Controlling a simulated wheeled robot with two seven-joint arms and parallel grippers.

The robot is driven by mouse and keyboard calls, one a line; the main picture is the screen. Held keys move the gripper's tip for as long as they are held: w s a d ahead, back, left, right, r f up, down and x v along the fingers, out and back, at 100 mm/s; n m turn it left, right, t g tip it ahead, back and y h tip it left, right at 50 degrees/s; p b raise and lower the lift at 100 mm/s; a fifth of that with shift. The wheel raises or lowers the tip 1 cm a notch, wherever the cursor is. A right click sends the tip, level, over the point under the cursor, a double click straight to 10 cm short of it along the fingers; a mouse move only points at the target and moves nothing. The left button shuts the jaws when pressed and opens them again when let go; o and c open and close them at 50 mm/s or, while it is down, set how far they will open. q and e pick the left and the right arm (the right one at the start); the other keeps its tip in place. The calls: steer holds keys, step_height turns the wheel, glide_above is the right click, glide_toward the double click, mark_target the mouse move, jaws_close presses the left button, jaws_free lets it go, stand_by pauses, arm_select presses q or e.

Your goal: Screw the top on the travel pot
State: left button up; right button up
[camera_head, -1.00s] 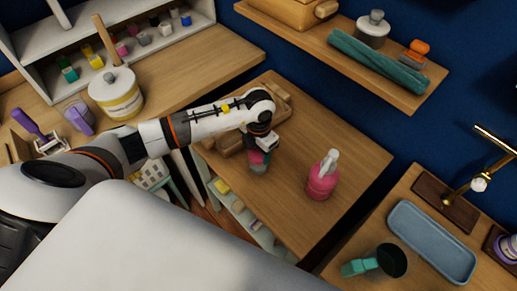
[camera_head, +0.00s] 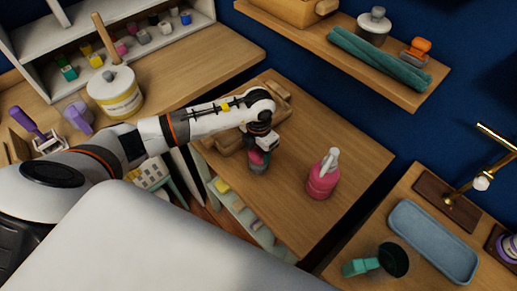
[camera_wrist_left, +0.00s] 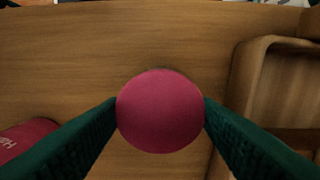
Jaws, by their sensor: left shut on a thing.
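The pink round top (camera_wrist_left: 160,112) fills the middle of the left wrist view, between two dark green fingers. My left gripper (camera_head: 260,153) points down over the wooden table and is shut on this top. In the head view the pink top (camera_head: 257,158) sits just below the gripper. A small greyish body, the travel pot (camera_head: 258,169), shows directly under it on the table. The top appears to be on or right at the pot's mouth; whether it is seated cannot be told. In the wrist view the top hides the pot. My right gripper is not in view.
A pink pump bottle (camera_head: 323,175) stands to the right on the same table (camera_head: 345,135). A wooden rack (camera_head: 275,105) lies behind the gripper. The table between is clear.

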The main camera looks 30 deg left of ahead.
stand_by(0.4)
arm_select(q)
steer(key=shift+f+b, duration=0.95)
steer(key=shift+b, duration=0.1)
stand_by(0.7)
steer(key=o, duration=1)
steer(key=shift+c, duration=0.8)
